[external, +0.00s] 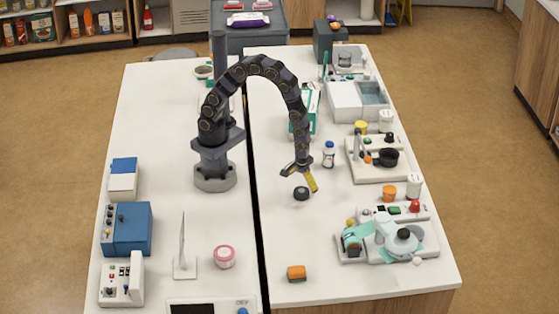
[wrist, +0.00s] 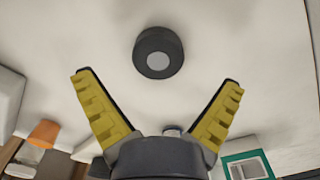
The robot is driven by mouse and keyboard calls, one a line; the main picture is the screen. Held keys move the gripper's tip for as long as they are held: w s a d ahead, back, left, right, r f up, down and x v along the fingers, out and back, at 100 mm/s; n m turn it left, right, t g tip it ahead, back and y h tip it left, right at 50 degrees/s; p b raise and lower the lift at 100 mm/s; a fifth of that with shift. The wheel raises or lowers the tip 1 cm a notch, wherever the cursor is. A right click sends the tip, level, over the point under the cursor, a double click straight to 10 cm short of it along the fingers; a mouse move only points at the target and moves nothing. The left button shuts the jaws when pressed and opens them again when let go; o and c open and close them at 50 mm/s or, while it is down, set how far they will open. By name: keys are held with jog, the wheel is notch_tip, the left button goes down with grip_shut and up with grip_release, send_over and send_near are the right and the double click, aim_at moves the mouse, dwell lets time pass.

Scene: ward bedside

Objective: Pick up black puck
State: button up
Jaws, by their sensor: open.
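The black puck (external: 301,194) lies on the white table's right half, right of the dark gap. In the wrist view the black puck (wrist: 158,52) shows as a short dark cylinder with a pale grey round spot, beyond the fingertips and roughly centred between them. My gripper (external: 312,184) is just above and to the right of the puck in the external view, tilted. In the wrist view my gripper (wrist: 158,80) has its two yellow ridged fingers spread wide with nothing between them. It does not appear to touch the puck.
Several devices line the right edge. The table around the puck is clear.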

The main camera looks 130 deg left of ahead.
aim_at(301, 191)
jog(key=shift+w+d+f, duration=0.1)
jog(key=shift+f, duration=1.85)
jog(key=c, duration=1.2)
